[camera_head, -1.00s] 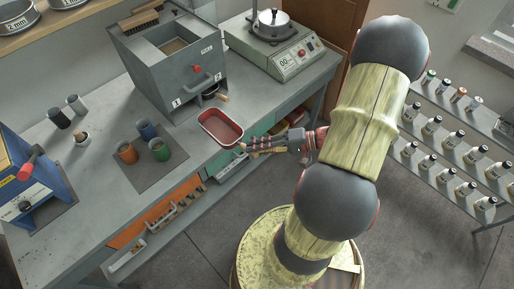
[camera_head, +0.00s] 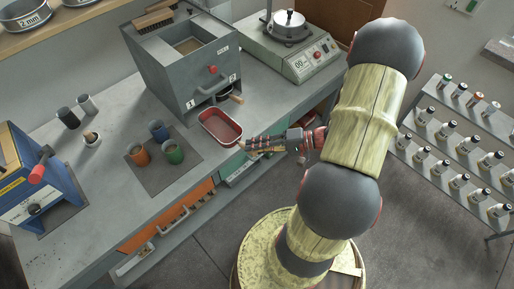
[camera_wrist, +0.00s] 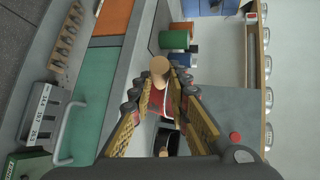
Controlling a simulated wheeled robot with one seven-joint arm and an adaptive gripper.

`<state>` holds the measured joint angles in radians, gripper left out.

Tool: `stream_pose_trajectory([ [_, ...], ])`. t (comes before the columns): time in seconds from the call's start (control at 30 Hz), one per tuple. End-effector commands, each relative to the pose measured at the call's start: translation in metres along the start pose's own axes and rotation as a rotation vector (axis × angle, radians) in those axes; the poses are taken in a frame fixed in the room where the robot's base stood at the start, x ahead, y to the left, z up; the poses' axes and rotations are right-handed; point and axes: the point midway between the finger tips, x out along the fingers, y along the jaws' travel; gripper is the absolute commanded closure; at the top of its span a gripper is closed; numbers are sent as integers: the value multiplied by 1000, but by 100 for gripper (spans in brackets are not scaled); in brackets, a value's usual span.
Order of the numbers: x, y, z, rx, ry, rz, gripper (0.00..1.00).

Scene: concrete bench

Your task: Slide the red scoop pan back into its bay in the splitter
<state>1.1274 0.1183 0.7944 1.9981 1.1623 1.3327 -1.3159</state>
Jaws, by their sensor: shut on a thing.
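The red scoop pan (camera_head: 214,128), an open red tray with a pale rim, is level near the bench's front edge, in front of and below the splitter. I cannot tell whether it touches the bench. My gripper (camera_head: 246,145) is shut on its near right end. In the wrist view, red shows between my fingers (camera_wrist: 164,101), with a round wooden handle end (camera_wrist: 160,66) beside them. The grey splitter (camera_head: 171,82) has a front with labels 1 and 2 and a red knob. A wooden handle (camera_head: 237,98) sticks out low at its front. The bay's inside is hidden.
Orange, blue and green cups (camera_head: 174,152) stand on a dark mat left of the pan. A blue machine (camera_head: 25,185) is far left. Drawers with handles (camera_head: 172,220) lie under the bench edge.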

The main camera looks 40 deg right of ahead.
Motion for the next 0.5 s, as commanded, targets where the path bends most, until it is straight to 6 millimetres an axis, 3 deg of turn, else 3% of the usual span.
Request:
stream_pose_trajectory([
  [0.5, 19, 16, -13, -2, 0, 0, 100],
])
